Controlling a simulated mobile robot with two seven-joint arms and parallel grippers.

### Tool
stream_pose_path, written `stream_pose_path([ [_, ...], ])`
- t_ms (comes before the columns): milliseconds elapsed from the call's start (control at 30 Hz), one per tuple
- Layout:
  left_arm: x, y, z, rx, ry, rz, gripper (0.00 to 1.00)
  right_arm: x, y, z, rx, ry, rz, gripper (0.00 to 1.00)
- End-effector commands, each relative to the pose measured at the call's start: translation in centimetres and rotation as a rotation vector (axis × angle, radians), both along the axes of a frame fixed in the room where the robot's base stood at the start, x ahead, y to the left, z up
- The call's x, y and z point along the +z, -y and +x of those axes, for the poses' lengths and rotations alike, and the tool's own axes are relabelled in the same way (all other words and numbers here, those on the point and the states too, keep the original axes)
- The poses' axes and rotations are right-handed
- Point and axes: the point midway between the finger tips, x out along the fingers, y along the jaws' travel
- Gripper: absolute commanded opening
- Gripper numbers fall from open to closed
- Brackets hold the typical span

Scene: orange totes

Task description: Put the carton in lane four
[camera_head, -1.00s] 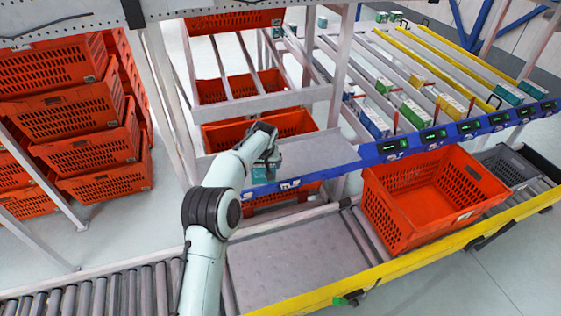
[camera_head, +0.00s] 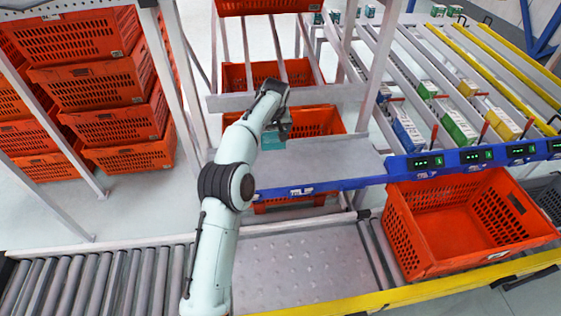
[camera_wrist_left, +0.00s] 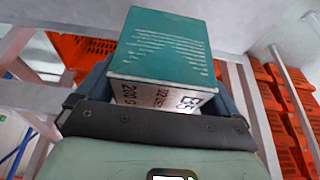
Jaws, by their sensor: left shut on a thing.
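The carton is a teal box with a white printed side, and it fills the middle of the left wrist view (camera_wrist_left: 160,48). My left gripper (camera_head: 275,128) is shut on it. In the head view the carton (camera_head: 272,140) shows as a small teal patch below the gripper, partly hidden by it. It is over the grey shelf with the blue front edge (camera_head: 335,165), near an orange tote behind. Sloped lanes (camera_head: 430,75) with green, blue and yellow cartons lie to the right. I cannot tell which one is lane four. My right gripper is not in view.
An empty orange tote (camera_head: 470,215) stands on the conveyor at the right, below green displays (camera_head: 475,156). Orange totes (camera_head: 105,75) are stacked at the left. Grey uprights (camera_head: 185,80) flank the shelf. The grey plate (camera_head: 300,265) in front is clear.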

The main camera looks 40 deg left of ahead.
Motion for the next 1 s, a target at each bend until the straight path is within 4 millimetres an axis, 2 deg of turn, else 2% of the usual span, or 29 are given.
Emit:
stream_pose_path([
  [33,-1.9,0.0,-0.1,-0.001,-0.003,-0.001,0.55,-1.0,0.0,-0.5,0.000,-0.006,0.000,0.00],
  [100,-3.7,0.0,-0.1,-0.001,-0.002,-0.001,0.55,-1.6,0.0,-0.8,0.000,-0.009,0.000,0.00],
  [300,-7.6,0.1,0.0,-0.001,0.001,-0.001,0.55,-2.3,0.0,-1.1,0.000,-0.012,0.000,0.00],
  [533,-9.4,0.0,0.0,0.000,0.002,0.001,0.55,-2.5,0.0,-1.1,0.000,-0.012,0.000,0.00],
  [800,-13.8,0.0,0.1,-0.001,0.003,0.000,0.55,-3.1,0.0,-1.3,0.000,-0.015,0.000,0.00],
  [1000,-14.4,0.0,0.1,0.000,0.004,0.000,0.55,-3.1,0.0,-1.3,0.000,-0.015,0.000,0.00],
])
